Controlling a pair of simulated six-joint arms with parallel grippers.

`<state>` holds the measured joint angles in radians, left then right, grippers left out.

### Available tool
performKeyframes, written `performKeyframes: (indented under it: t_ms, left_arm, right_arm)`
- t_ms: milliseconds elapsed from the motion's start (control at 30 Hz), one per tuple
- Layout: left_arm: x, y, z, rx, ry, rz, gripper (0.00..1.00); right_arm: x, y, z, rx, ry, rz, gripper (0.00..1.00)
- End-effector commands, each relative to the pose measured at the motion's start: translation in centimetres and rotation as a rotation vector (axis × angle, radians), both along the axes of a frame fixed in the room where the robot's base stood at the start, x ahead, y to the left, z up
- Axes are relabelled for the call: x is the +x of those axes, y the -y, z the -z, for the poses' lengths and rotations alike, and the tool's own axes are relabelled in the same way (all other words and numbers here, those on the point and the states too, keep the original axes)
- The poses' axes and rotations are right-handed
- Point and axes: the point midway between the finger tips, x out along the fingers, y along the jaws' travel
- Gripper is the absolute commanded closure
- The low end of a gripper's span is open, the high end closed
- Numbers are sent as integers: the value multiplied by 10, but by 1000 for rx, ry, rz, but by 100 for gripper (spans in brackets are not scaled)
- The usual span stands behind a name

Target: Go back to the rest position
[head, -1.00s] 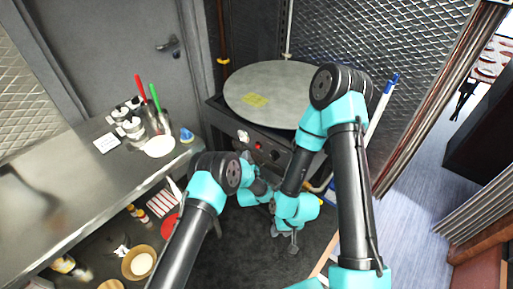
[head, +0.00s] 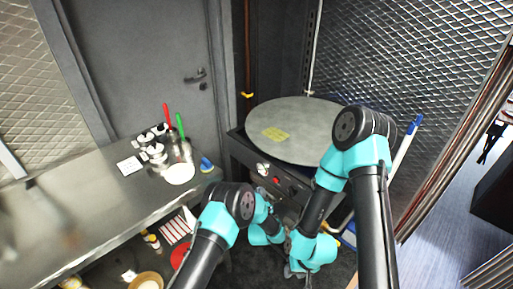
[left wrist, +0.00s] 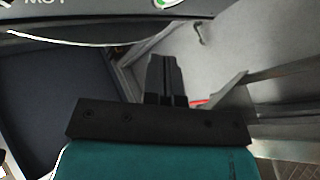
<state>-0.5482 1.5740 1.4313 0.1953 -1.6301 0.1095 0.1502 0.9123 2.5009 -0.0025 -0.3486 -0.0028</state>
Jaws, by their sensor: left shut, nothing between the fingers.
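My left arm comes in from the left in the head view and bends at a black joint; its gripper is mostly hidden among the teal wrist links. In the left wrist view my left gripper (left wrist: 164,62) shows its dark fingers together, with nothing between them. My right arm is on the right in the head view, folded down towards the floor. Its small grey gripper (head: 297,271) is low in the middle, partly covered by the teal links, and its fingers are too small to read.
A round grey griddle plate (head: 290,118) with a yellow patch stands behind my arms on a dark unit. A steel counter (head: 80,205) at the left holds pots, red and green handled utensils and a white bowl (head: 180,173). A blue-capped pole (head: 407,145) leans at the right.

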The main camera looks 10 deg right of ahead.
Motion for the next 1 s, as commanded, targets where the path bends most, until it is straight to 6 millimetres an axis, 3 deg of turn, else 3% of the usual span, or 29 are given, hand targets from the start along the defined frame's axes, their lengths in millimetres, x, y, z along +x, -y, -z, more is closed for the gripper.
performKeyframes:
  t_ms: [167, 267, 467, 667, 767, 1000]
  left_arm:
    - [4, -11, 4, 15, -35, -3, 100]
    - [8, -36, 15, 50, -119, -6, 100]
    - [1, -129, 55, 155, -438, -8, 100]
    - [-47, -223, 90, 227, -780, 12, 100]
    - [-82, -265, 100, 247, -944, 32, 100]
    - [-193, -351, 99, 281, -1321, 130, 100]
  right_arm:
    - [0, 0, 0, 0, 0, 0, 61]
    - [0, 0, 0, 0, 0, 0, 61]
    - [0, 0, 0, 0, 0, 0, 61]
    - [0, 0, 0, 0, 0, 0, 61]
    - [0, 0, 0, 0, 0, 0, 61]
    - [0, 0, 0, 0, 0, 0, 61]
